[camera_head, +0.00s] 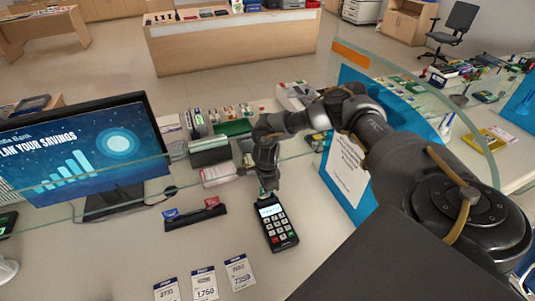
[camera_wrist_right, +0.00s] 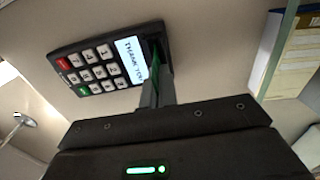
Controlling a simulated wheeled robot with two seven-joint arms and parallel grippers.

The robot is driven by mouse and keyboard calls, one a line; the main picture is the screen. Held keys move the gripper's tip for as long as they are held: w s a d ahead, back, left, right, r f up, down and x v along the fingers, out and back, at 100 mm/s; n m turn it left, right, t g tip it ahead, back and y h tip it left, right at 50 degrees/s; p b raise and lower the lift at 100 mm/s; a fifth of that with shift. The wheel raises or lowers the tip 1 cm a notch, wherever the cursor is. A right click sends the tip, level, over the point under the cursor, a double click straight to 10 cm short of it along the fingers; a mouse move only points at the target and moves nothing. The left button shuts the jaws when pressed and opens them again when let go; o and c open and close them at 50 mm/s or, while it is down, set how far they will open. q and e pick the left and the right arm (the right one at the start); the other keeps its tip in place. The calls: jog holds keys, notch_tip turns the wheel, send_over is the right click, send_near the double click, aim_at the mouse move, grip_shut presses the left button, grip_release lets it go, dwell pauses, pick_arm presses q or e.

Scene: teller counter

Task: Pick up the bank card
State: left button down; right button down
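The bank card appears as a thin green edge (camera_wrist_right: 156,66) in the right wrist view, at the top end of the card terminal. My right gripper (camera_wrist_right: 161,85) seems closed on it, its fingers seen nearly edge-on. Most of the card is hidden by the fingers and the terminal; I cannot tell how far it sits in the slot. The black card terminal (camera_head: 277,226) lies on the counter, and its screen reads "THANK YOU" in the wrist view (camera_wrist_right: 133,58). In the head view my right gripper (camera_head: 267,188) points down at the terminal's top end. My left gripper is not in view.
A black rack (camera_head: 196,218) with a blue and a red card stands left of the terminal. Several price-like tags (camera_head: 204,284) lie in front. A monitor (camera_head: 85,150) stands at left. A glass screen (camera_head: 350,50) and a blue panel with a notice (camera_head: 346,165) are at right.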

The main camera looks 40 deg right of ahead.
jog(key=s+a+r+b, duration=0.4)
jog(key=s+a+r, duration=0.5)
jog(key=a+r, duration=0.1)
jog(key=shift+s+a+r, duration=0.2)
jog(key=shift+s+r, duration=0.05)
jog(key=shift+r, duration=0.55)
notch_tip(320, 180, up, 4)
jog(key=p, duration=0.3)
jog(key=shift+r+p, duration=0.25)
jog(key=shift+p, duration=0.05)
